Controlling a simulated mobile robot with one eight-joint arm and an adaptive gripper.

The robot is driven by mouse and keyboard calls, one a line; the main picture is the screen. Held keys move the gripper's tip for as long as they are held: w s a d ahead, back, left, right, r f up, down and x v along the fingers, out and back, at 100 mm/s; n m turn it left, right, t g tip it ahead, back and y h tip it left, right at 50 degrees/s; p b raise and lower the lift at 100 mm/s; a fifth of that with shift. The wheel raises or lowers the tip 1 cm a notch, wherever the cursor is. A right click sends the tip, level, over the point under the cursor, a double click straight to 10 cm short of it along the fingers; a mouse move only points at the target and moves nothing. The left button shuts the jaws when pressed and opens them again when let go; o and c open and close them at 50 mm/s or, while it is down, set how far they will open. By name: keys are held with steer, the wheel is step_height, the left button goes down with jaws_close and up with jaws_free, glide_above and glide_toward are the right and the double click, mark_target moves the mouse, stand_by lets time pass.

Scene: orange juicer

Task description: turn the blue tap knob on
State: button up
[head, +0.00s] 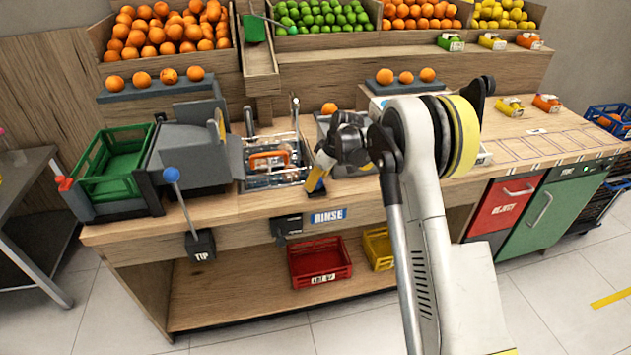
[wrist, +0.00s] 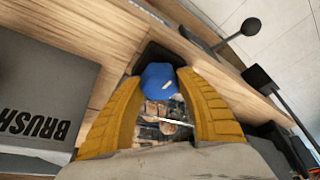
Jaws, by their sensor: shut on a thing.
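The blue tap knob (wrist: 158,84) shows in the wrist view, between the two yellow fingers of my gripper (wrist: 160,75). The fingers are closed on its sides. A dark block sits just beyond the knob. In the head view my gripper (head: 317,178) is at the front edge of the counter, just right of the sink (head: 270,178) and above the RINSE label. The knob is not clearly seen there, as my gripper covers that spot.
A blue-ball lever (head: 171,175) on the TIP box stands to the left. A green crate (head: 110,165) is at the counter's left end. In the wrist view a grey BRUSH panel (wrist: 45,100) is at left and a black-ball lever (wrist: 250,27) at upper right.

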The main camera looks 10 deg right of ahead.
stand_by(0.4)
steer(key=o, duration=1.2)
steer(key=shift+r, duration=0.1)
steer(key=v, duration=1.1)
steer(key=shift+d+r, duration=0.15)
steer(key=shift+r, duration=0.25)
